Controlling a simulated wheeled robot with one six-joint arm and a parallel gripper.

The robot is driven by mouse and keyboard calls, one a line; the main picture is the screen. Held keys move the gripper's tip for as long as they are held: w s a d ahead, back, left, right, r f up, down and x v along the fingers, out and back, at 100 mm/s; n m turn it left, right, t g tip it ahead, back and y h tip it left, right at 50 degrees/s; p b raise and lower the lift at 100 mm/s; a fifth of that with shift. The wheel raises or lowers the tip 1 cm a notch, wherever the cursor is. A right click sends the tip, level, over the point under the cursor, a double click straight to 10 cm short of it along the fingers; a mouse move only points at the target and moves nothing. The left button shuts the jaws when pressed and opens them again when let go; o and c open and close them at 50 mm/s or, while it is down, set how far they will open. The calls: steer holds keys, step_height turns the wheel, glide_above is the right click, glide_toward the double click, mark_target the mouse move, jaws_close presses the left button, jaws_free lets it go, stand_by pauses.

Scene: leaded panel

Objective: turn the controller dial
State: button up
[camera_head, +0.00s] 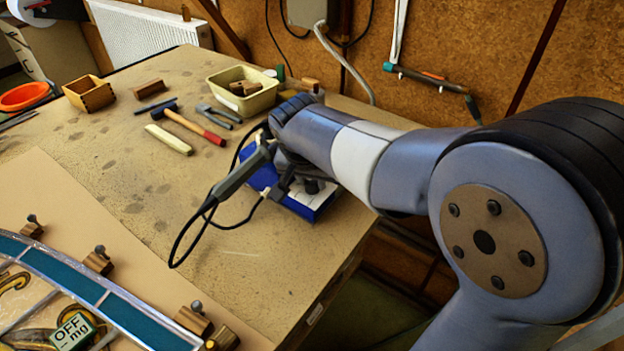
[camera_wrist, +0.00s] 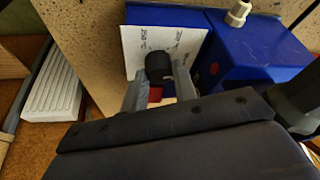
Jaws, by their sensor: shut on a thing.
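The controller is a blue box with a white label face. In the head view the controller (camera_head: 322,203) sits near the right edge of the bench, partly covered by my arm. The wrist view shows the blue controller (camera_wrist: 240,60) and its white label (camera_wrist: 188,39) close up. The black dial (camera_wrist: 158,64) stands out from the label between my two grey fingers. My gripper (camera_wrist: 158,82) is shut on the dial, one finger at each side. In the head view my gripper (camera_head: 300,184) is largely hidden behind my wrist. The dial's marks are too small to read.
A yellow tray (camera_head: 242,98), a red-handled hammer (camera_head: 195,127) and a wooden box (camera_head: 88,94) lie farther back. A leaded panel (camera_head: 85,290) with wooden blocks lies front left.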

steer(key=shift+m, duration=0.3)
steer(key=o, duration=1)
steer(key=v, duration=1)
steer(key=shift+r, duration=0.35)
steer(key=shift+s+a, duration=0.15)
